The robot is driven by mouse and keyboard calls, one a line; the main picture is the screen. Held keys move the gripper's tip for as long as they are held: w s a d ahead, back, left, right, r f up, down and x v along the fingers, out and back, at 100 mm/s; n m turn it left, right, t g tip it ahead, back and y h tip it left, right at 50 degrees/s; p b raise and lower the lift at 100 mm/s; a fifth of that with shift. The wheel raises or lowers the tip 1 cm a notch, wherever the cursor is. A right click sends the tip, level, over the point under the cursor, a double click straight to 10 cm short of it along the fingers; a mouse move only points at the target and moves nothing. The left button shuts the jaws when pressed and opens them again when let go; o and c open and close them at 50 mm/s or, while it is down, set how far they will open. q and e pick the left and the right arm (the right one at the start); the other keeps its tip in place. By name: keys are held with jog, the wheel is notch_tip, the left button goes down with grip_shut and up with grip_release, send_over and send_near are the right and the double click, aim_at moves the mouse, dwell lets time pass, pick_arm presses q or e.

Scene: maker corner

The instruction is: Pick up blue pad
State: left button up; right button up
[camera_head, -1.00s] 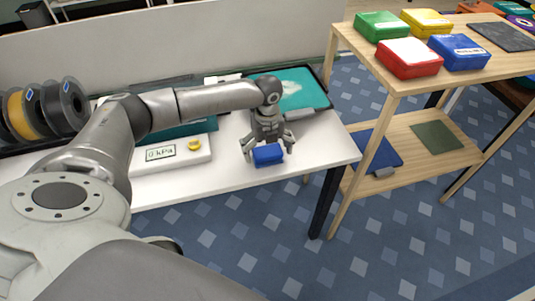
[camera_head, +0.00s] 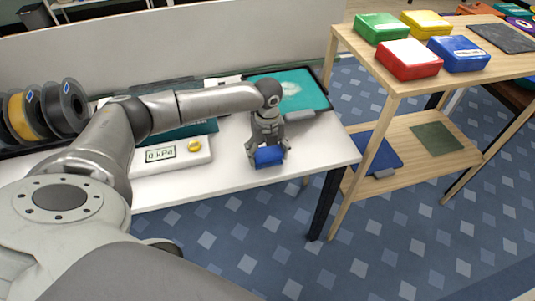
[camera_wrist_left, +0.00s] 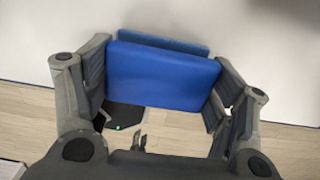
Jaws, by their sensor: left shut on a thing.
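The blue pad (camera_head: 269,159) is a small blue block at the front right part of the white table (camera_head: 215,174). My left gripper (camera_head: 268,152) points down over it and is shut on it, with a finger on each side. In the left wrist view the pad (camera_wrist_left: 162,76) fills the space between the fingers. A darker blue strip shows just behind its far edge. I cannot tell whether the pad touches the table. My right gripper is not in view.
A device with a 0 kPa display (camera_head: 161,153) and yellow button stands left of the gripper. A teal-topped tray (camera_head: 300,88) lies behind it. A wooden shelf (camera_head: 398,89) with coloured boxes stands right. The table's front edge is close to the pad.

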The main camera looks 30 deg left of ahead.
aim_at(268, 151)
pick_arm(q)
notch_tip(268, 151, up, 3)
jog(key=shift+w+r+b, duration=0.1)
jog(key=shift+b, duration=0.2)
jog(key=s+d+r, duration=0.5)
jog(key=s+r, duration=0.4)
jog(key=s, duration=0.4)
jog(key=shift+d+r, duration=0.15)
jog(key=shift+r, duration=0.2)
jog(key=shift+s, duration=0.1)
jog(key=o, duration=0.5)
jog(key=shift+c, duration=0.2)
jog(key=c, duration=0.4)
